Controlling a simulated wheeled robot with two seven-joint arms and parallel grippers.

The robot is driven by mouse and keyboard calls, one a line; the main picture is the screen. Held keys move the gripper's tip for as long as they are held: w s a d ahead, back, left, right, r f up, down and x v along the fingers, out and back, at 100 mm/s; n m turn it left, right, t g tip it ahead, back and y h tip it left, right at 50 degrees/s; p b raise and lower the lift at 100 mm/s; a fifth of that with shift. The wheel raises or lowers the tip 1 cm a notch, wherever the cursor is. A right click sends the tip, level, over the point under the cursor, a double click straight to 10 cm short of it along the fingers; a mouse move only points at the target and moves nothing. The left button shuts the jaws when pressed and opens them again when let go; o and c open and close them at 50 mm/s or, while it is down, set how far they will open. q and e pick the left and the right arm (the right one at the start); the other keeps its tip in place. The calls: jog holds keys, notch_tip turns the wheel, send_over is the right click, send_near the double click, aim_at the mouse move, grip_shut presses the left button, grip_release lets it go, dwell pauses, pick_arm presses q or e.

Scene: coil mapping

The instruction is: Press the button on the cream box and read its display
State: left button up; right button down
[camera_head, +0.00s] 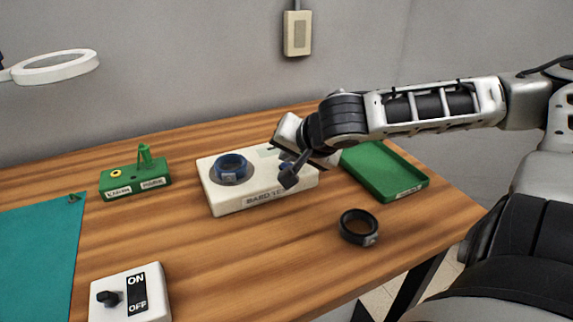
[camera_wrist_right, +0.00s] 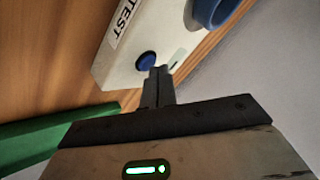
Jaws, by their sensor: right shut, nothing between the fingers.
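The cream box (camera_head: 222,200) sits mid-table, with a blue ring (camera_head: 231,163) on the round pad on its top. A small grey-green display patch (camera_head: 267,151) shows at its back, partly behind my gripper; I cannot read anything on it. My right gripper (camera_head: 288,181) is shut and empty over the right part of the box. In the right wrist view, the fingertips (camera_wrist_right: 160,72) are beside the blue button (camera_wrist_right: 147,60) on the cream box (camera_wrist_right: 118,66); I cannot tell whether they touch it. My left gripper is not in view.
A black ring (camera_head: 358,228) lies on the table in front of the green tray (camera_head: 415,188), which looks empty. A green stand (camera_head: 137,180), a teal mat (camera_head: 40,250) and an ON/OFF switch box (camera_head: 155,305) are at left. A white ring lamp (camera_head: 55,67) hangs upper left.

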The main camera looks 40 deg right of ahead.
jog(key=shift+f+b, duration=0.3)
jog(key=shift+b, duration=0.05)
dwell(0.3)
jog(key=shift+r, duration=0.1)
jog(key=shift+r+p, duration=0.6)
jog(key=shift+r, duration=0.1)
jog(key=shift+r, duration=0.1)
notch_tip(320, 180, up, 5)
jog(key=p, duration=0.4)
dwell(0.5)
